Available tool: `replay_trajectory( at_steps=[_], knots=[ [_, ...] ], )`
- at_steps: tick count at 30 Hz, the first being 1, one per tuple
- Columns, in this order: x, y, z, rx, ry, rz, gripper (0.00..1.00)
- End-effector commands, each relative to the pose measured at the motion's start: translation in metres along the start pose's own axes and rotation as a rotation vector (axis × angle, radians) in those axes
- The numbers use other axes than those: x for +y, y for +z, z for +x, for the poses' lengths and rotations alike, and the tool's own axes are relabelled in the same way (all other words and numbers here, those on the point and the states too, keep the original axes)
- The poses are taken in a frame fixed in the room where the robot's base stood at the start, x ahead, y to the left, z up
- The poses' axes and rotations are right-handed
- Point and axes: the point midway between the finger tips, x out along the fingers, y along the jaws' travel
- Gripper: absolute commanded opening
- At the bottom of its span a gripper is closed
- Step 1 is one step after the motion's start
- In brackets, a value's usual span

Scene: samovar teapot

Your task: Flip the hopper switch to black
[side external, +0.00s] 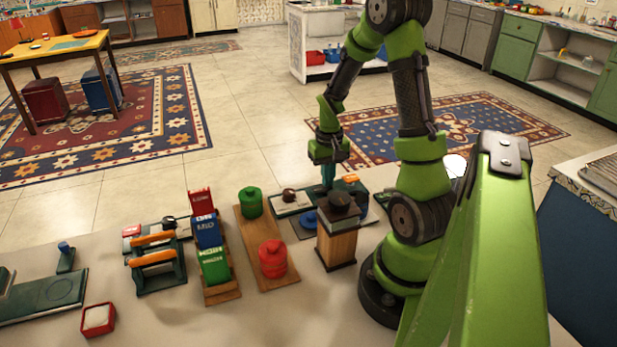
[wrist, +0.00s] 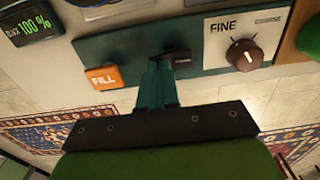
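In the wrist view a dark teal panel (wrist: 125,50) carries a small dark switch lever (wrist: 180,57) at its middle. I take this lever to be the hopper switch. My gripper (wrist: 160,66), with teal fingers, is at the panel just left of the lever; its fingers look together. I cannot tell whether the fingertips touch the lever. In the side view my gripper (side external: 327,182) points down behind the wooden grinder (side external: 338,246), and the lever cannot be made out.
An orange FILL button (wrist: 102,77) lies left of my fingers, and a FINE/COARSE knob (wrist: 244,54) lies right. In the side view, green (side external: 251,202) and red (side external: 272,258) round canisters and several boxed tins stand to the left on the counter (side external: 285,318).

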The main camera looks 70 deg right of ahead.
Motion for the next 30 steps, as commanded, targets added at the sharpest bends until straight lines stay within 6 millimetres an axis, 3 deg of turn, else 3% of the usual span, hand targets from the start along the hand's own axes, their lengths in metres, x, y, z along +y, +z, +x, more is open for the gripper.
replay_trajectory(
  at_steps=[14, 30],
  knots=[
    [0.0, 0.0, 0.005, 0.0, 0.0, -0.001, 0.0],
    [-0.001, -0.001, -0.036, 0.003, 0.0, 0.0, 0.0]
  ],
)
